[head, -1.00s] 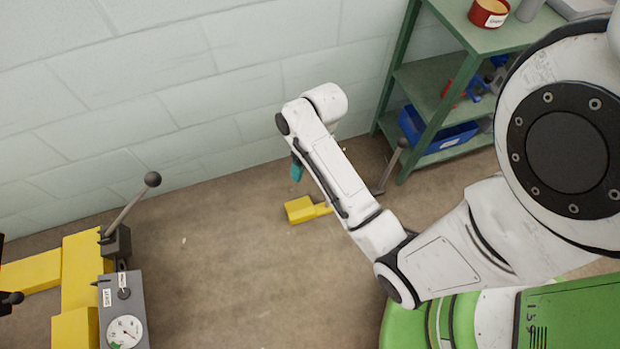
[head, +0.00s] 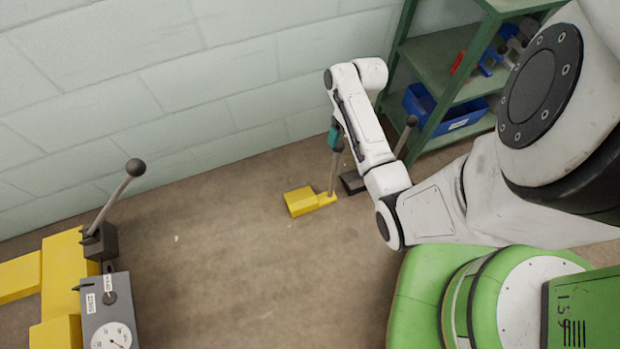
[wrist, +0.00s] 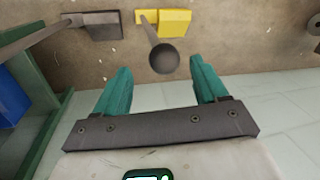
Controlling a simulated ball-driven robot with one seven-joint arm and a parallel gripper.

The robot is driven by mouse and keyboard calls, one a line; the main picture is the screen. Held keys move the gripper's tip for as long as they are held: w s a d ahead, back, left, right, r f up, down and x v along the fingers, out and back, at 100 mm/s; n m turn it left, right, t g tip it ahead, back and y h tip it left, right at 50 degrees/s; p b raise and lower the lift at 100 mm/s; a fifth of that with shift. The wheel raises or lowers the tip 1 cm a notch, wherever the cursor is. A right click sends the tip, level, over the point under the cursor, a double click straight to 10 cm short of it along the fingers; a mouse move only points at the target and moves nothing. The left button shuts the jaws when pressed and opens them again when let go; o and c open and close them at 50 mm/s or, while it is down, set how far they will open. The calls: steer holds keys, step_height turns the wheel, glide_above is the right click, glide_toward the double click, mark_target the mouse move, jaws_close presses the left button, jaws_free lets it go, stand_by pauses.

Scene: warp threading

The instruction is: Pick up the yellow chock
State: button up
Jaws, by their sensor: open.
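The yellow chock (head: 300,202) stands on the brown floor near the wall in the head view. It is a yellow block with an upright grey handle. In the wrist view the chock (wrist: 175,22) is at the top centre, and its dark ball knob (wrist: 164,59) appears in the gap near the fingertips. My gripper (wrist: 159,67) has two teal fingers, wide apart and empty. In the head view a teal finger of my gripper (head: 335,134) shows at the top of the handle, partly hidden by my arm. Whether the fingers touch the knob cannot be told.
A dark chock (head: 352,183) with its own knobbed handle stands just right of the yellow one. A green shelf (head: 440,60) holding a blue bin (head: 425,105) is at the right. A yellow machine (head: 62,265) with a lever is at the left. Floor between is clear.

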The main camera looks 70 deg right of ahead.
mark_target(339, 141)
steer(key=shift+w+a+f+b, duration=0.2)
steer(key=shift+f+b, duration=0.2)
steer(key=shift+f, duration=0.45)
steer(key=shift+w+a+f+b, duration=0.2)
steer(key=shift+f+b, duration=0.25)
steer(key=shift+f, duration=0.45)
steer(key=shift+w+a+f+b, duration=0.1)
steer(key=shift+w+f+b, duration=0.25)
steer(key=shift+f, duration=0.5)
steer(key=shift+s, duration=0.1)
steer(key=shift+c, duration=0.2)
jaws_close()
steer(key=shift+r, duration=0.1)
